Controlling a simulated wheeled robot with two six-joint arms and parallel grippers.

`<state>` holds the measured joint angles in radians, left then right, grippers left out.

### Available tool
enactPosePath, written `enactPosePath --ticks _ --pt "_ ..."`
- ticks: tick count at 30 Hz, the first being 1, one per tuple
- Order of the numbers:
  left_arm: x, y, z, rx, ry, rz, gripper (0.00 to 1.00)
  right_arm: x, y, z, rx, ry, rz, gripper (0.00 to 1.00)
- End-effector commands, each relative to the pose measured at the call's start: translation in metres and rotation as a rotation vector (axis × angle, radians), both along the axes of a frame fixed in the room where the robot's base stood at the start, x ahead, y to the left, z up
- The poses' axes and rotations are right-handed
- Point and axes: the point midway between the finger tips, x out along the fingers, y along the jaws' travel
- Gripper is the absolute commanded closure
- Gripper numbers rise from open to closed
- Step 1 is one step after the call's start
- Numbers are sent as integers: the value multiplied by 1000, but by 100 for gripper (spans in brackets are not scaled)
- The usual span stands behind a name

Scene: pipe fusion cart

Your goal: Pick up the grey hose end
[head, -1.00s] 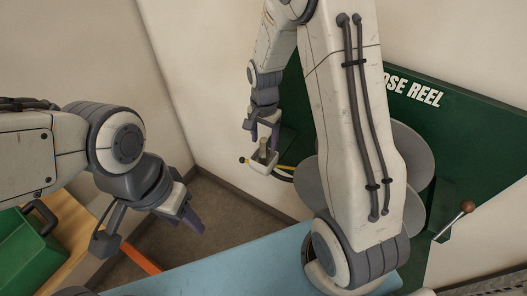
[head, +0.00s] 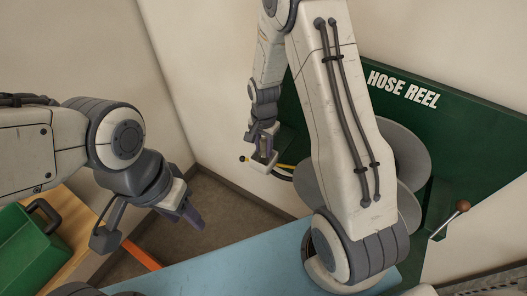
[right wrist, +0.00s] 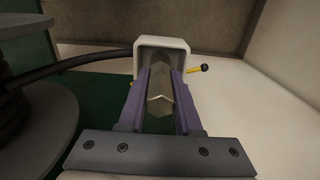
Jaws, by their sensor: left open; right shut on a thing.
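The grey hose end (right wrist: 159,98) is a metallic, faceted fitting in the right wrist view. It sits in a white, open-fronted holder (right wrist: 162,43); the holder also shows in the head view (head: 262,166) in front of the green panel. My right gripper (right wrist: 160,76) is shut on the hose end, with one purple finger on each side and the fingertips at the holder's opening. In the head view the right gripper (head: 264,144) hides most of the hose end. My left gripper (head: 186,212) is open and empty, well to the left of the holder.
A green hose reel panel (head: 478,140) with grey reel discs (head: 408,150) stands right of the holder. A dark hose (right wrist: 95,58) runs from reel to holder. A blue surface (head: 225,268) lies in front. A green case (head: 27,245) is at lower left.

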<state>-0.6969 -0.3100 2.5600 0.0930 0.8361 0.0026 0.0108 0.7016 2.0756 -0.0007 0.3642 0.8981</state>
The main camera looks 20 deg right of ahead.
Motion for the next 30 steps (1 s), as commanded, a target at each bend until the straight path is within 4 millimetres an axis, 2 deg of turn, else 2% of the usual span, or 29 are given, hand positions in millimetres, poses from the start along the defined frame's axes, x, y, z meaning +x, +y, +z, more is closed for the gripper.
enactPosePath --ticks 8,15,24,30 --pt "0 0 -4 0 0 0 50 1 0 8 0 -3 0 100" --pt "0 0 -16 0 0 -1 50 2 0 40 0 -8 0 100" --pt "0 0 -34 0 0 -2 50 -36 -55 78 -1 -6 -8 100" --pt "0 0 -41 0 0 -2 50 -55 -83 99 -1 -4 -5 100"
